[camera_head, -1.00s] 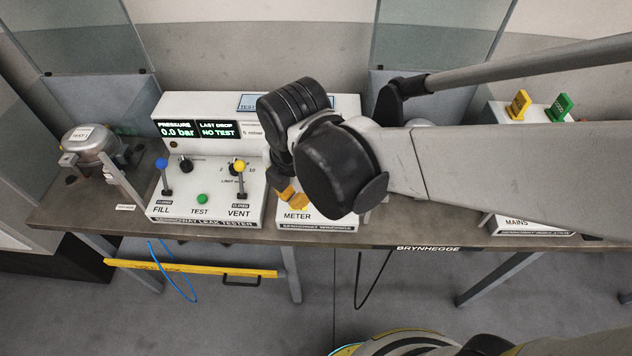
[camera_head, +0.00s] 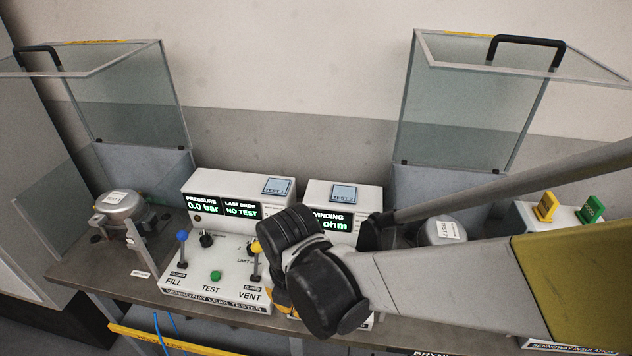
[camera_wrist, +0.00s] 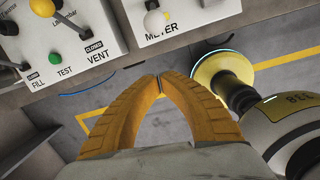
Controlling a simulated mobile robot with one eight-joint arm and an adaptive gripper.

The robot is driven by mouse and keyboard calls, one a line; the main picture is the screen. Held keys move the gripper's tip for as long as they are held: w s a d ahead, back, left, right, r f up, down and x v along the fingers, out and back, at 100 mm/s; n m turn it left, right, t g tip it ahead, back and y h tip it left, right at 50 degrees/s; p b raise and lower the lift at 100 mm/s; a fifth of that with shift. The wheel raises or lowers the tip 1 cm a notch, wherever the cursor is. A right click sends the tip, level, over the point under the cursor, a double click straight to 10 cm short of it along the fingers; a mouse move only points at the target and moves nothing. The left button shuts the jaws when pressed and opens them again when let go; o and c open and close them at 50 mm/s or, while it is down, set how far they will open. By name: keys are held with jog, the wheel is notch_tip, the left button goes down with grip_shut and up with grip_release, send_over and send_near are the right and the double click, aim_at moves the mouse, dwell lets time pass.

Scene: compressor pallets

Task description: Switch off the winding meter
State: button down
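The winding meter (camera_head: 345,195) is a white box right of the leak tester, with a lit display (camera_head: 333,222) showing green text ending in "ohm". My arm hides much of its front in the head view. In the wrist view, its METER panel (camera_wrist: 200,12) shows at the top with a pale round knob (camera_wrist: 155,20) near the label. My gripper (camera_wrist: 159,82) has its two orange fingers meeting at the tips, with nothing visible between them. The tips appear below the panel's front edge in the picture, apart from the knob. In the head view the fingers (camera_head: 283,300) are mostly hidden by my wrist.
The leak tester (camera_head: 215,278) stands left, with blue-topped (camera_head: 182,237) and yellow-topped (camera_head: 255,248) levers. Compressors (camera_head: 120,207) (camera_head: 442,230) stand on both sides by open clear guards (camera_head: 490,100). A box with yellow and green switches (camera_head: 545,207) is at right.

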notch_tip(320, 180, down, 6)
jog(key=b, duration=0.2)
jog(key=w, duration=0.1)
jog(key=w+r, duration=0.1)
jog(key=w, duration=0.1)
jog(key=w+r, duration=0.1)
jog(key=shift+w+d+r+b, duration=0.1)
jog(key=shift+w+d+b, duration=0.05)
jog(key=shift+d+b, duration=0.2)
jog(key=shift+a+r, duration=0.1)
